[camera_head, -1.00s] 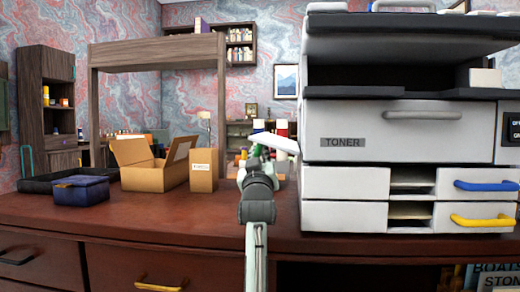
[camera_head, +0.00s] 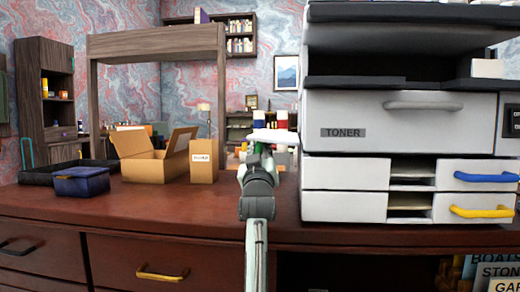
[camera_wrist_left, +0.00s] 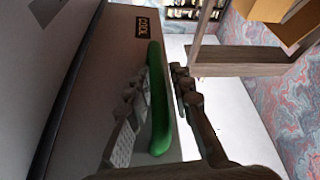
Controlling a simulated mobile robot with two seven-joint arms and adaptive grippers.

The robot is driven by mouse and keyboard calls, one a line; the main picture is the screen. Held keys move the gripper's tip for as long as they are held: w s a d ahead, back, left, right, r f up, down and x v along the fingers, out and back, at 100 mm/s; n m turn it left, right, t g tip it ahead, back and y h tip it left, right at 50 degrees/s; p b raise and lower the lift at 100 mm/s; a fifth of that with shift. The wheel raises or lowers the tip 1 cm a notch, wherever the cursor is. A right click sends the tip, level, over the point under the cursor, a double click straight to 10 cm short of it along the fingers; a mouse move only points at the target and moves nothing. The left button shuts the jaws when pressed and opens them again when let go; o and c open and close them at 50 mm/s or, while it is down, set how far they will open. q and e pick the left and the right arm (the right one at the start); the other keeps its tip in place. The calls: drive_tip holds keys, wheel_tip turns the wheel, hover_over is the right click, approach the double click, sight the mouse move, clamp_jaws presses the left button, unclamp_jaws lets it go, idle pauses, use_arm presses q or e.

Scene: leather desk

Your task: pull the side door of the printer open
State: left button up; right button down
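The printer (camera_head: 400,135) stands on the desk at the right of the head view, showing its front. In the left wrist view its pale side door (camera_wrist_left: 100,75) fills the left part, with a long green handle (camera_wrist_left: 158,100) and a small dark label. My left gripper (camera_wrist_left: 160,120) has its fingers apart, one on each side of the green handle. I cannot tell whether either finger touches it. In the head view my left arm (camera_head: 258,190) reaches up beside the printer's left side; its fingertips are hidden there. The door looks shut. My right gripper is not in view.
An open cardboard box (camera_head: 150,160), a small carton (camera_head: 203,162), a blue box (camera_head: 82,181) and a black tray (camera_head: 35,173) sit on the desk's left. A wooden frame (camera_head: 150,45) rises behind them. Bare desk (camera_head: 150,210) lies left of my arm.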

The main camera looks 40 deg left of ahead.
use_arm(q)
drive_tip(key=shift+s+d+f, duration=0.15)
drive_tip(key=shift+s+d, duration=0.15)
drive_tip(key=shift+s, duration=0.05)
drive_tip(key=s+d, duration=0.7)
drive_tip(key=s, duration=0.2)
drive_tip(key=shift+s+d, duration=0.2)
drive_tip(key=shift+s, duration=0.2)
drive_tip(key=shift+f, duration=0.1)
